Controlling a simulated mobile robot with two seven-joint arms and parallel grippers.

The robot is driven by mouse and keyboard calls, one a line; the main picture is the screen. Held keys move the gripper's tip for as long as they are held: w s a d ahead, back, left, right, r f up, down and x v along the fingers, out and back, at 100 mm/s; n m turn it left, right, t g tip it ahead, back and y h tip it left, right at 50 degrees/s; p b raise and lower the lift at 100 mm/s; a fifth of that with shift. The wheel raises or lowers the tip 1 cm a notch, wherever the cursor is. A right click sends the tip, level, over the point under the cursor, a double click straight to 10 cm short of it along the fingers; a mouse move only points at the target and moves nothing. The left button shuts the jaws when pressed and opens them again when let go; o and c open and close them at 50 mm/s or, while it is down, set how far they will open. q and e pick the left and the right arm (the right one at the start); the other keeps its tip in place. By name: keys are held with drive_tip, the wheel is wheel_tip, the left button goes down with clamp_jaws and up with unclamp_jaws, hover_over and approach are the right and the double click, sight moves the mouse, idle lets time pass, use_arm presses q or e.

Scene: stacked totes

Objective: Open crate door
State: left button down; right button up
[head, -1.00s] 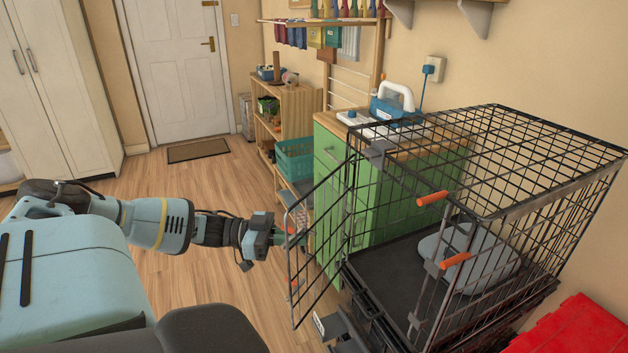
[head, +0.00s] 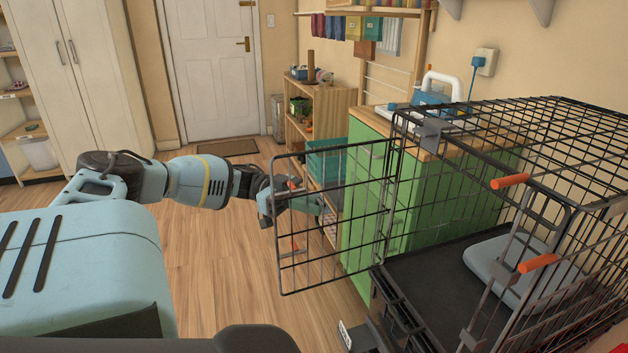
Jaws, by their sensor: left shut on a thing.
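The black wire crate (head: 585,140) stands at the right with its front opening facing left. Its wire door (head: 330,256) is swung well out from the crate and spans the middle of the view, hinged at the crate's far front post. My left gripper (head: 305,204) is at the outer part of the door, seen partly through the bars, and is shut on the door; its fingertips are hard to make out. Two orange handles (head: 510,181) (head: 538,263) show on the crate's near side. My right gripper is out of view.
A green cabinet (head: 362,215) with a wooden top stands just behind the door. A wooden shelf (head: 330,100) with a teal basket (head: 327,157) is beyond it. A grey cushion (head: 490,265) lies in the crate. The wooden floor (head: 215,275) left of the door is clear.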

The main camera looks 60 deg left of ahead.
use_arm(q)
drive_tip(key=shift+w+a+r+b, duration=0.2)
drive_tip(key=shift+w+a+b, duration=0.4)
drive_tip(key=shift+a+b, duration=0.25)
drive_tip(key=c, duration=2)
unclamp_jaws()
drive_tip(key=o, duration=0.4)
drive_tip(key=shift+w+d+f, duration=0.1)
drive_tip(key=shift+w+d, duration=0.2)
drive_tip(key=shift+w, duration=0.05)
drive_tip(key=shift+o, duration=0.2)
drive_tip(key=b+v, duration=0.1)
drive_tip(key=v, duration=0.7)
drive_tip(key=shift+s+f, duration=0.1)
